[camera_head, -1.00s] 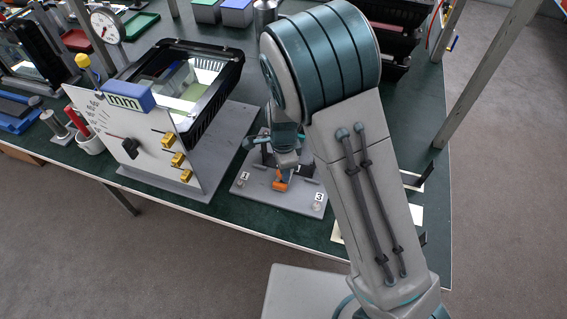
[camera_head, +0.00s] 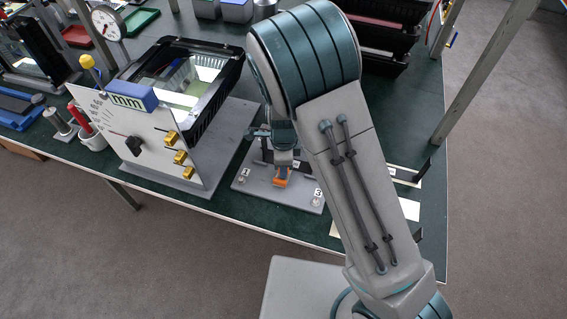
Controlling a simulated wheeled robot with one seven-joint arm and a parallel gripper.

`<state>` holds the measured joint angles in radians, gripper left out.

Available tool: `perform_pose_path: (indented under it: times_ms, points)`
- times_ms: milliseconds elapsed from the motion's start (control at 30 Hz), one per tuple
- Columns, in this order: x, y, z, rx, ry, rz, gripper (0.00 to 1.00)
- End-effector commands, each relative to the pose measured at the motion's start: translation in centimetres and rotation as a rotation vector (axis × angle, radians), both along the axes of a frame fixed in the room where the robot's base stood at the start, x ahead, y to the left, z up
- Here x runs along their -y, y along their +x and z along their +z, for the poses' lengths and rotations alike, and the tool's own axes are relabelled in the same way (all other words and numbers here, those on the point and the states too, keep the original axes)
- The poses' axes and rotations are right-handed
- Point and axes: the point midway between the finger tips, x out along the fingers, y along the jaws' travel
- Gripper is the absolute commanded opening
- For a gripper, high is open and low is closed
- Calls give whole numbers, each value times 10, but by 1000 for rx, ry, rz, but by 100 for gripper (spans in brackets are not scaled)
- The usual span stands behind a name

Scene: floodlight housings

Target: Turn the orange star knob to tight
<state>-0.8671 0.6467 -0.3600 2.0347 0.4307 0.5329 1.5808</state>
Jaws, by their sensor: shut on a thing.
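The orange star knob (camera_head: 281,181) sits on a grey plate (camera_head: 262,192) with white number tags, among them 1 and 3, on the green table. My gripper (camera_head: 282,170) points down over the plate and is shut on the orange knob. The fingers and my wrist cover the knob's upper part. Only a small orange portion shows below them, so I cannot read its turn angle.
Left of the plate stands a panel (camera_head: 125,140) with a black knob and yellow fittings, with a black floodlight housing (camera_head: 215,100) behind it. Black trays (camera_head: 385,38) stand at the back right. A grey post (camera_head: 480,75) rises at the right edge.

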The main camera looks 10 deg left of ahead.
Motion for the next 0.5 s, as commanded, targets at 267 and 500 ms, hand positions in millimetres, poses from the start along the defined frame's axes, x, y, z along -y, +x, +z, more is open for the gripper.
perform_pose_path:
  times_ms: [267,500]
  points:
    - [-1,0,0,1,1,1,55]
    - [-1,0,7,2,2,2,55]
